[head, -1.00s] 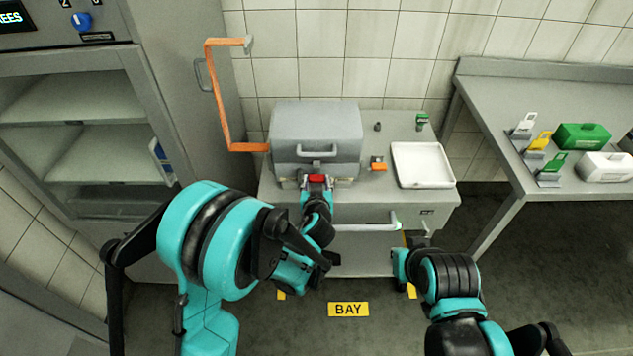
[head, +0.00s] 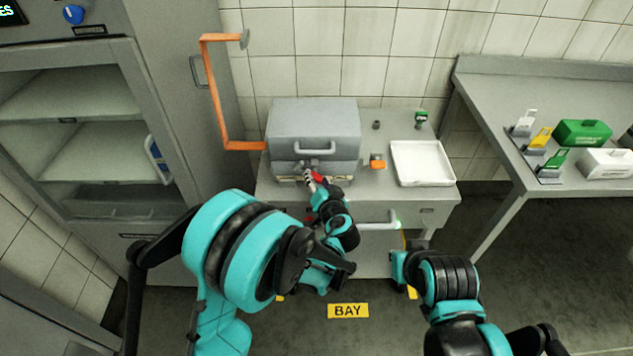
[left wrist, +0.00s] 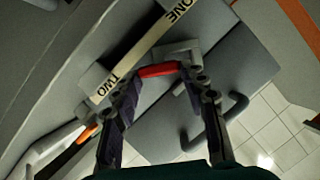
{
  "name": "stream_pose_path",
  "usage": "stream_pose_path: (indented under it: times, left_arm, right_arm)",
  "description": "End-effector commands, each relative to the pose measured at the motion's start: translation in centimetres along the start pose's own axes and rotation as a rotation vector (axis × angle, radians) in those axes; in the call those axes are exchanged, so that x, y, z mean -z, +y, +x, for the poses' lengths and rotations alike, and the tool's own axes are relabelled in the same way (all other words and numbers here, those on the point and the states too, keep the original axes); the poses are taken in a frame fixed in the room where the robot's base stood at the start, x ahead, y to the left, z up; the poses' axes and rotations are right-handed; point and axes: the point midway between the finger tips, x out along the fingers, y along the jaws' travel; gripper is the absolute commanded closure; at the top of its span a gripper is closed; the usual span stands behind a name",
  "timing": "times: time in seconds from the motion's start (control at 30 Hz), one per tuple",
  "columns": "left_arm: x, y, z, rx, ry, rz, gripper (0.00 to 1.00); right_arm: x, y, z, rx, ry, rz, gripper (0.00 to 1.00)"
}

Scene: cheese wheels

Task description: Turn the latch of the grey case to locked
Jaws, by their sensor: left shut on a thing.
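The grey case (head: 314,120) sits closed on the grey cart, with a handle on its front. Its red latch (left wrist: 158,70) is on the front below the handle, beside a pale strip (left wrist: 140,58) marked ONE and TWO in the left wrist view. My left gripper (head: 309,174) is at the front of the case, its fingers on either side of the red latch and shut on it. The gripper hides most of the latch in the head view. My right gripper (head: 416,243) is low in front of the cart, away from the case; its fingers do not show clearly.
An orange bent bar (head: 217,95) stands left of the case. A white tray (head: 422,163), an orange block (head: 377,162) and a small green-topped item (head: 421,118) are on the cart (head: 385,205). A side table (head: 500,100) at right holds green and white boxes. A cabinet stands at left.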

Motion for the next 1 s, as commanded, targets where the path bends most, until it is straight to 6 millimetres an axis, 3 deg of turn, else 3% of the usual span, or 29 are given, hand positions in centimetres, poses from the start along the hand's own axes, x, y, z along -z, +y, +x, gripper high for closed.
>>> stream_pose_path:
  times: [1.0]
  left_arm:
    - [-0.6,1.3,0.2,0.336,-0.001,0.813,0.86]
  right_arm:
    - [-0.1,0.0,0.1,0.0,0.0,0.0,1.0]
